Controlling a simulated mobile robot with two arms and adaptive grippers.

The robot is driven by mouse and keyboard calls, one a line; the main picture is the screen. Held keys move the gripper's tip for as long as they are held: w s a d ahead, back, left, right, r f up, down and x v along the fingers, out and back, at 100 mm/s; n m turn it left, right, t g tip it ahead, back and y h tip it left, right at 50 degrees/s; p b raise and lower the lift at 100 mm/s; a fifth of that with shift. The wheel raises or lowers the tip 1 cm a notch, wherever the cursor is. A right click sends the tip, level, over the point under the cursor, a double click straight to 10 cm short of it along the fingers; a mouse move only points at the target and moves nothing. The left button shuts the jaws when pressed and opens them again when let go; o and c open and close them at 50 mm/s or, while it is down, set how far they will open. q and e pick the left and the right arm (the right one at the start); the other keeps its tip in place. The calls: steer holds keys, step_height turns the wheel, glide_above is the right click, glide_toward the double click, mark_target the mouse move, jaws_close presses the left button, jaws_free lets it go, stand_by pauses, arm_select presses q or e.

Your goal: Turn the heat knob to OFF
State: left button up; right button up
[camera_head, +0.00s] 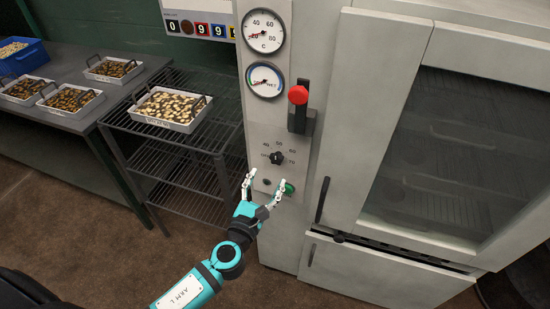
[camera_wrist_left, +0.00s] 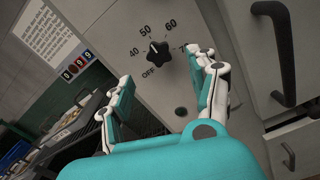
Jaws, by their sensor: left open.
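The heat knob (camera_head: 277,158) is a black lobed knob on the grey control panel, with a dial marked OFF, 40, 50, 60 and 70 around it. In the left wrist view the knob (camera_wrist_left: 158,53) shows ahead, beyond and between my fingers, with its white mark toward the upper left, near 50. My left gripper (camera_head: 265,187) is open and empty, just below the knob and apart from it. Its two fingers (camera_wrist_left: 160,95) also show in the left wrist view, spread wide. My right gripper is not in view.
A green button (camera_head: 288,188) is by the right fingertip. A red-topped lever (camera_head: 298,96) and two gauges (camera_head: 263,32) sit above the knob. A door handle (camera_head: 322,200) is to the right. A wire rack (camera_head: 180,150) with a tray (camera_head: 170,108) stands left.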

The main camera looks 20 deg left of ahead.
mark_target(275, 162)
arm_select(q)
steer(key=w, duration=0.7)
steer(key=shift+w+d+p, duration=0.1)
steer(key=shift+w+p, duration=0.25)
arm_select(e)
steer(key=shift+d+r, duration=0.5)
arm_select(q)
steer(key=shift+c, duration=0.4)
steer(key=c, duration=1.1)
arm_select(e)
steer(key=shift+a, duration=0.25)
